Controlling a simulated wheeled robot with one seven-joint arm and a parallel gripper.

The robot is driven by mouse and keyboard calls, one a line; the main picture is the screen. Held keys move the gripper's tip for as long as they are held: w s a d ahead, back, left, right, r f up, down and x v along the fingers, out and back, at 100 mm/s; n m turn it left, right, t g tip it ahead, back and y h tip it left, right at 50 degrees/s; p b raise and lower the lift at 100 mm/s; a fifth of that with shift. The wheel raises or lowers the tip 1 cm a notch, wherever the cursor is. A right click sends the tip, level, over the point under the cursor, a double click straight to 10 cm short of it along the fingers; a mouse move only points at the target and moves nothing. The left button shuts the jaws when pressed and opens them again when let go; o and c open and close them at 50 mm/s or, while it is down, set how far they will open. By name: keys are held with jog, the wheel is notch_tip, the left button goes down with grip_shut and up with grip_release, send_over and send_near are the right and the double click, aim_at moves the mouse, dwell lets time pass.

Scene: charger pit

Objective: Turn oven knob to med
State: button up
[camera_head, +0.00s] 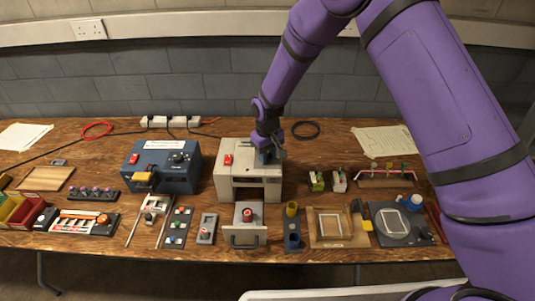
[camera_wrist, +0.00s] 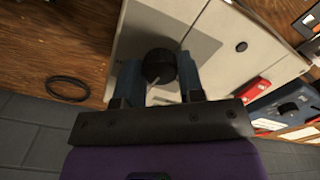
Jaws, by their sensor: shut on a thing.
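The oven is a cream-white box (camera_head: 235,172) with a red switch (camera_head: 228,159) on its sloped top, near the middle of the table. Its panel (camera_wrist: 208,35) fills the middle of the wrist view. The black round oven knob (camera_wrist: 158,64) sits on the grey part of the panel, with a pale pointer line towards the lower left of that view. My gripper (camera_wrist: 158,70) has its two blue fingers on either side of the knob and is shut on it. In the head view my gripper (camera_head: 268,153) hides the knob. The knob's setting labels cannot be read.
A blue box with a black dial (camera_head: 178,158) stands left of the oven. A tray with a red-topped part (camera_head: 247,232) lies in front. Small green and white blocks (camera_head: 317,181) stand right. A black cable ring (camera_head: 306,130) lies behind on the table.

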aim_at(268, 155)
jog(key=shift+n, duration=0.6)
jog(key=o, duration=0.9)
notch_tip(268, 155, up, 11)
jog(key=shift+f, duration=0.1)
